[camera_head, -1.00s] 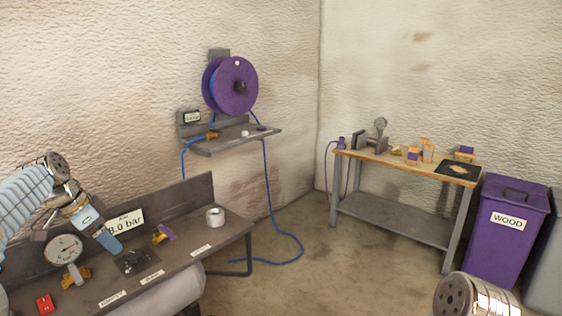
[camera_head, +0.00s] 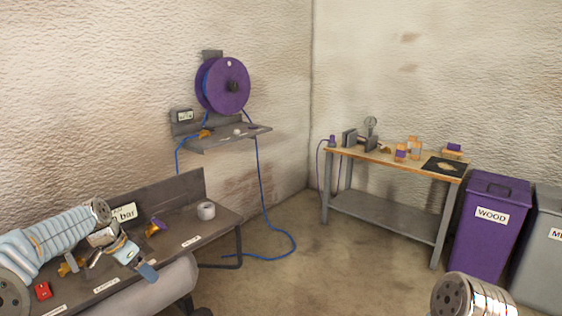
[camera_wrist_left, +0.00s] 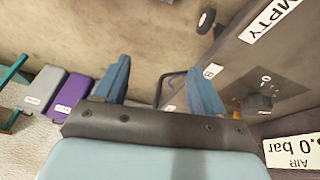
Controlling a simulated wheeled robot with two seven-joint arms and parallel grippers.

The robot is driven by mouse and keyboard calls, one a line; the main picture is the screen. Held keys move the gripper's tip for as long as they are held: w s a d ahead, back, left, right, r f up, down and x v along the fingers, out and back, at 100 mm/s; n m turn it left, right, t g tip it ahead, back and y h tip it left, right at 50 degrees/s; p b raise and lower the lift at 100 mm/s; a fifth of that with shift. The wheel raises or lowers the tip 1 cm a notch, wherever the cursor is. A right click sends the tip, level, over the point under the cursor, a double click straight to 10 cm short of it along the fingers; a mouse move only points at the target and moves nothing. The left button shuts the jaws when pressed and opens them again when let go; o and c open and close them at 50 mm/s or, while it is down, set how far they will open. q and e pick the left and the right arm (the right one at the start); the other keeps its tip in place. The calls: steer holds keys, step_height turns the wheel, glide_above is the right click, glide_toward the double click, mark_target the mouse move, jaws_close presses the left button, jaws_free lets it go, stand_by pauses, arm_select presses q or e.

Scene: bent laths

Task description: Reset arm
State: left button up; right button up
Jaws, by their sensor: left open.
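My left gripper (camera_head: 146,270) hangs at the front edge of the grey bench (camera_head: 185,222) at lower left in the head view, with a blue finger pointing down. In the left wrist view its two blue fingers (camera_wrist_left: 163,85) stand wide apart, with nothing between them. My left arm covers the gauge and part of the sign reading "bar" (camera_head: 124,213). Of my right arm only a silver link shows at the bottom right; its gripper is out of view.
A wooden-topped table (camera_head: 400,164) and purple bin (camera_head: 490,235) stand right; the middle floor is clear.

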arm_select(q)
steer(key=s+d+f+n+g, duration=0.15)
steer(key=s+d+f, duration=0.25)
steer(key=d+f, duration=0.6)
steer(key=s+d+f+n, duration=0.2)
steer(key=s+d+f, duration=0.3)
steer(key=f, duration=0.9)
steer(key=s+d+f+n, duration=0.1)
steer(key=s+d+f, duration=0.2)
steer(key=s, duration=0.4)
steer(key=s+d+f+n, duration=0.2)
steer(key=s+d+f, duration=0.1)
steer(key=s, duration=0.4)
steer(key=s+d+f+n, duration=0.1)
steer(key=s+d+f, duration=0.2)
steer(key=s, duration=0.3)
steer(key=shift+s+d+f+n+g+h, duration=0.35)
steer(key=shift+s+d+g+h, duration=0.1)
steer(key=shift+d, duration=0.4)
